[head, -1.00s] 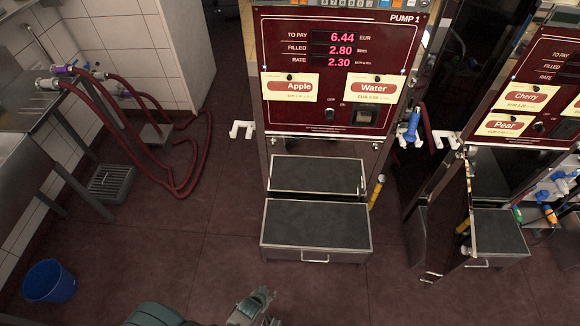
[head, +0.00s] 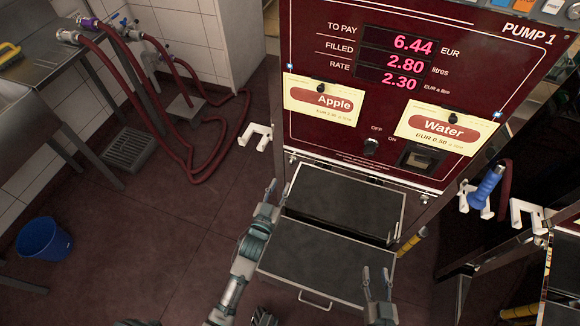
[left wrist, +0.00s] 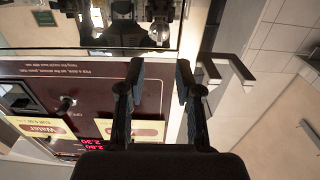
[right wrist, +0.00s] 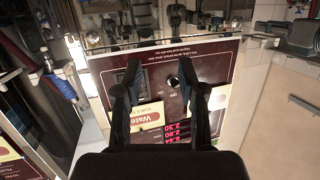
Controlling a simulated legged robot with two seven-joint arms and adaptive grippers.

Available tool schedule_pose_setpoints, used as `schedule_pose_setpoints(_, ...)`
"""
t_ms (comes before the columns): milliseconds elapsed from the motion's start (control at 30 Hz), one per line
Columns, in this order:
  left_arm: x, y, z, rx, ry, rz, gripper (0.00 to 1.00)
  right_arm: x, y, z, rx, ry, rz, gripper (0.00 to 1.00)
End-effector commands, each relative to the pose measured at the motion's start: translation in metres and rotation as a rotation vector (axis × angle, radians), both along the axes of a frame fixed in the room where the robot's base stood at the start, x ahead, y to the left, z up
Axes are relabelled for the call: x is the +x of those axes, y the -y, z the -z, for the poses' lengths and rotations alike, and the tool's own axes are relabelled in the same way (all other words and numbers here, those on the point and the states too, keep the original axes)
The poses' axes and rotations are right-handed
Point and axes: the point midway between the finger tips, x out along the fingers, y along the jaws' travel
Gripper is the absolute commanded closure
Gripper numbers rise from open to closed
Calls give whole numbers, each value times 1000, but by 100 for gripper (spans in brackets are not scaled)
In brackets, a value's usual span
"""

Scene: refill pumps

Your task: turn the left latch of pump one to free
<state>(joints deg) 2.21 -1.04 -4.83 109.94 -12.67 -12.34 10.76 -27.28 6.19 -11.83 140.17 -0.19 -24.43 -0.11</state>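Pump one is the dark red panel (head: 400,25) labelled PUMP 1 in the head view. A small dark knob sits on its Apple card (head: 322,103), and another on its Water card (head: 437,131). Small metal fittings show under the panel's lower left corner (head: 292,160); I cannot tell which part is the left latch. My left gripper (head: 274,192) is open and empty, below that corner and apart from the panel. The left wrist view shows its spread fingers (left wrist: 160,80) before the inverted panel. My right gripper (head: 376,274) is open and empty, lower right, over the lower step.
White hooks flank the panel at left (head: 255,136) and right (head: 477,198); a blue nozzle (head: 487,187) hangs on the right one. Two dark-topped steps (head: 345,201) stand below.

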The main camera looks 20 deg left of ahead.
Motion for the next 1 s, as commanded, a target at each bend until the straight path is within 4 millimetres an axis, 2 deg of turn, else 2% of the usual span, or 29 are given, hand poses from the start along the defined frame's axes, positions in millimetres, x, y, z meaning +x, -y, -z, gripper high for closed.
schedule_pose_setpoints(33, 14, 1, 3, 1, -1, 0, 66, 3, -1, -2, 13, 39, -1, 60)
schedule_pose_setpoints(200, 51, 3, 4, 1, -3, 0, 66, 7, -5, -23, 56, 184, -3, 60)
schedule_pose_setpoints(400, 79, 4, 2, 1, -2, 0, 66, 8, -7, -42, 91, 307, -3, 60)
schedule_pose_setpoints(567, 88, 4, 1, 1, -2, 0, 66, 7, -8, -49, 104, 349, -3, 60)
schedule_pose_setpoints(800, 89, 4, 0, 1, -1, 0, 66, 7, -8, -51, 105, 355, -3, 60)
schedule_pose_setpoints(833, 89, 4, 0, 1, -1, 0, 68, 7, -8, -51, 105, 355, -3, 60)
schedule_pose_setpoints(967, 88, 4, 0, 1, -1, 0, 100, 9, -8, -50, 105, 353, -3, 60)
schedule_pose_setpoints(1000, 88, 4, 0, 1, -2, 0, 100, 9, -8, -50, 105, 353, -3, 60)
